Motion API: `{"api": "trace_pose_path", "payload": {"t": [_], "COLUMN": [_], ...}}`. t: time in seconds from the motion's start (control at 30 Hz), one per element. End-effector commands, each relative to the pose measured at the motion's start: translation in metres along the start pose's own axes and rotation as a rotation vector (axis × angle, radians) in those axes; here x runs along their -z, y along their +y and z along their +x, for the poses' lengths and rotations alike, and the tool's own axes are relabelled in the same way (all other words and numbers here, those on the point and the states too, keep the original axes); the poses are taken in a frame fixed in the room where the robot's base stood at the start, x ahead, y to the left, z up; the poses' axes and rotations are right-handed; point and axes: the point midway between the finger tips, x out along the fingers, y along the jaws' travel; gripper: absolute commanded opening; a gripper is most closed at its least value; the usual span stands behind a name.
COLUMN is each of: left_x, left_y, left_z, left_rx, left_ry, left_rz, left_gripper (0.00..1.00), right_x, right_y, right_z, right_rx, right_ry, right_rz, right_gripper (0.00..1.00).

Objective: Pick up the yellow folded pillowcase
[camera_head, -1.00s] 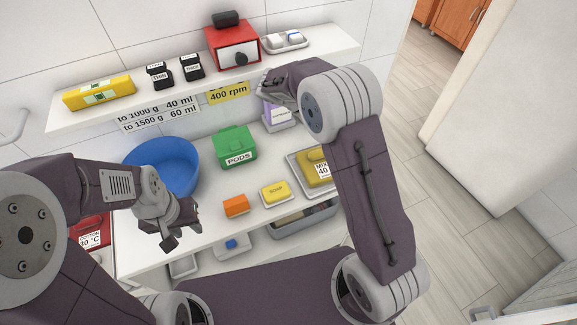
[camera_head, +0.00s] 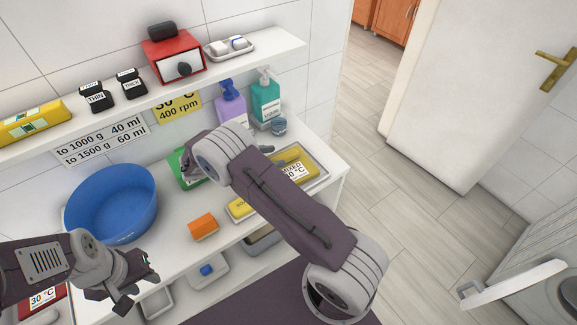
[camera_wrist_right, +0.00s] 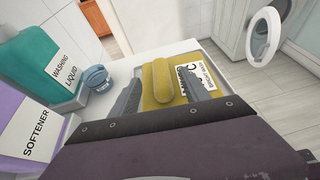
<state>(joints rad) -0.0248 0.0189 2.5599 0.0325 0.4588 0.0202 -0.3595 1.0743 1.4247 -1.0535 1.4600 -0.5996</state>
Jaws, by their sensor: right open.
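The yellow folded pillowcase (camera_head: 297,160) lies in a shallow light tray (camera_head: 322,178) at the counter's right end, partly behind my right arm. In the right wrist view the pillowcase (camera_wrist_right: 160,98) has a raised yellow roll along its top and a white label beside it. My right gripper (camera_wrist_right: 163,82) is open, its two fingers apart and pointing toward the pillowcase, with nothing held. In the head view the right gripper is mostly hidden behind my arm. My left gripper (camera_head: 140,283) is open and empty in front of the blue bowl (camera_head: 111,205).
Softener (camera_head: 231,108) and washing liquid (camera_head: 265,97) bottles stand behind the tray, with a small blue-grey cup (camera_head: 279,126) beside them. Orange (camera_head: 203,226) and yellow (camera_head: 239,209) blocks lie at the front edge. A green box (camera_head: 183,170) is partly hidden. A shelf overhangs the counter.

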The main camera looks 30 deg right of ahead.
Motion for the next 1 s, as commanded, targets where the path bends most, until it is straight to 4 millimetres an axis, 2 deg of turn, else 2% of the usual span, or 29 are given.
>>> {"api": "trace_pose_path", "payload": {"t": [0.1, 0.2, 0.43, 0.47, 0.63, 1.0], "left_x": [0.001, 0.001, 0.001, 0.001, 0.001, 0.001], "left_y": [0.0, 0.0, 0.0, 0.0, 0.0, 0.0], "left_z": [-0.007, -0.008, -0.007, -0.007, -0.007, -0.007], "left_rx": [0.0, 0.0, 0.0, 0.0, 0.0, 0.0], "left_ry": [0.0, 0.0, 0.0, 0.0, 0.0, 0.0], "left_rz": [0.0, 0.0, 0.0, 0.0, 0.0, 0.0], "left_gripper": [0.36, 0.36, 0.36, 0.36, 0.36, 0.36], "right_x": [-0.001, 0.0, 0.001, 0.001, 0.001, -0.003], "right_y": [-0.002, -0.002, -0.001, -0.001, -0.001, -0.001], "right_z": [0.023, 0.034, 0.037, 0.037, 0.037, 0.035], "right_rx": [0.004, 0.003, 0.0, 0.0, 0.0, 0.0], "right_ry": [-0.002, -0.001, 0.0, 0.0, 0.0, -0.001], "right_rz": [-0.001, -0.001, 0.0, 0.0, 0.001, 0.002], "right_gripper": [0.55, 0.55, 0.55, 0.49, 0.02, 0.0]}}
